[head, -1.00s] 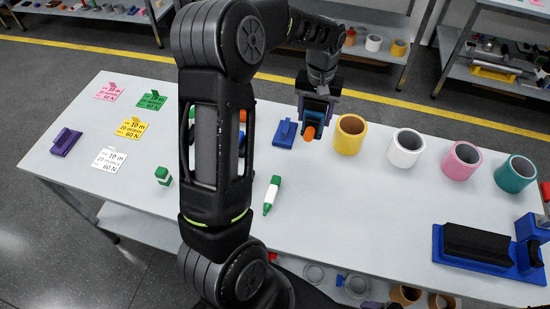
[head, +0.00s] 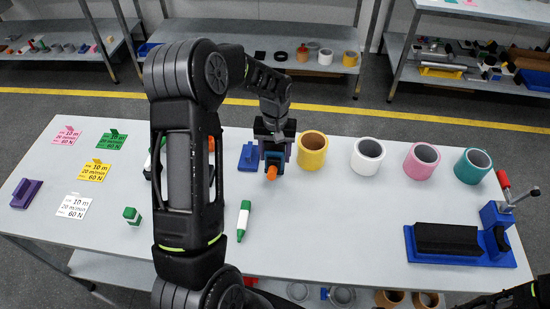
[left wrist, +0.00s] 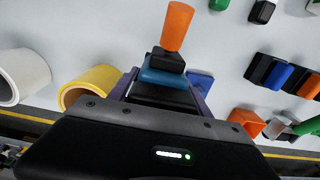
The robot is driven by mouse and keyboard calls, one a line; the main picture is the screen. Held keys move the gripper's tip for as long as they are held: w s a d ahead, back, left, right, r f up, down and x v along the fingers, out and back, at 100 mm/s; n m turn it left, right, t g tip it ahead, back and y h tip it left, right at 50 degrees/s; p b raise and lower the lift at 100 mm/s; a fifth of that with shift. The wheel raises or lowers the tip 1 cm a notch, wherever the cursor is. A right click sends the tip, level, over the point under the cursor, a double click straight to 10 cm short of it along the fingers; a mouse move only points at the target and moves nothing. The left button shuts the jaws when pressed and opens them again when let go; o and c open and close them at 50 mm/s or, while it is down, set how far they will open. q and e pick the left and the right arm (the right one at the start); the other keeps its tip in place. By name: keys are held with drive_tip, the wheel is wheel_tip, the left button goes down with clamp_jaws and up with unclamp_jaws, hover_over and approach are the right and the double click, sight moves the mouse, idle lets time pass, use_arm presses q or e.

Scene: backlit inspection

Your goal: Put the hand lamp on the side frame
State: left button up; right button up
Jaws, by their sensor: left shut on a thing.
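My left gripper (head: 274,150) points down over the table, left of the yellow ring. It is shut on a blue and black thing with an orange cylindrical end, which looks like the hand lamp (head: 272,173). In the left wrist view the lamp (left wrist: 176,28) sticks out between the jaws (left wrist: 160,88), orange end outward. Whether it touches the table is hard to tell. I cannot make out for sure which thing is the side frame. My right gripper is not in view.
A blue block (head: 248,157) lies close left of the gripper. Yellow (head: 312,150), white (head: 368,157), pink (head: 421,161) and teal (head: 472,166) rings stand to the right. A blue fixture (head: 495,245) is far right. A green-white marker (head: 243,221) lies in front. My left arm hides some things.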

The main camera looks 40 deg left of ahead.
sight(275, 160)
use_arm(q)
wheel_tip(275, 160, down, 2)
drive_tip(key=shift+f, duration=0.25)
drive_tip(key=shift+f, duration=0.1)
drive_tip(key=shift+f, duration=0.15)
drive_tip(key=o, duration=1.7)
drive_tip(key=shift+r, duration=0.2)
wheel_tip(275, 160, up, 11)
drive_tip(key=shift+f+b, duration=0.15)
drive_tip(key=shift+b, duration=0.8)
drive_tip(key=shift+r, duration=0.7)
